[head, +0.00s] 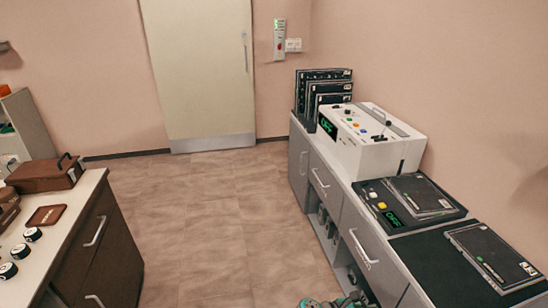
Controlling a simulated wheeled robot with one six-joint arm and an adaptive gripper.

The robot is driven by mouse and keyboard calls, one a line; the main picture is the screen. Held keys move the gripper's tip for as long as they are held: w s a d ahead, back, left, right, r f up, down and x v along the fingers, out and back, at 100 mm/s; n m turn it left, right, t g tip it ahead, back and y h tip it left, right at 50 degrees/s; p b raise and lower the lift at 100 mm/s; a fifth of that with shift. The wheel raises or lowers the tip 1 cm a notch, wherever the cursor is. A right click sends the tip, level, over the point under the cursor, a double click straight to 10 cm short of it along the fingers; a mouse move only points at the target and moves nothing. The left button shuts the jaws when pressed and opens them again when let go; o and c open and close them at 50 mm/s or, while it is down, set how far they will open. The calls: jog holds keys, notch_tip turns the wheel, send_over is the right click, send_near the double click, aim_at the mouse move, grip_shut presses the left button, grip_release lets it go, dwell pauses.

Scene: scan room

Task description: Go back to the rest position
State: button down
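My gripper is not visible in the head view. Only a small grey and teal piece shows at the bottom edge, right of the middle, and it looks like part of my arm. Most of it is cut off by the frame. No held object is visible.
A counter on the right (348,190) carries a white console (372,138), black upright cassettes (325,90) and flat black panels (490,258). A dark cabinet (105,245) with a brown case (45,175) stands left. Tiled floor (210,220) between them is clear to a closed door (200,70).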

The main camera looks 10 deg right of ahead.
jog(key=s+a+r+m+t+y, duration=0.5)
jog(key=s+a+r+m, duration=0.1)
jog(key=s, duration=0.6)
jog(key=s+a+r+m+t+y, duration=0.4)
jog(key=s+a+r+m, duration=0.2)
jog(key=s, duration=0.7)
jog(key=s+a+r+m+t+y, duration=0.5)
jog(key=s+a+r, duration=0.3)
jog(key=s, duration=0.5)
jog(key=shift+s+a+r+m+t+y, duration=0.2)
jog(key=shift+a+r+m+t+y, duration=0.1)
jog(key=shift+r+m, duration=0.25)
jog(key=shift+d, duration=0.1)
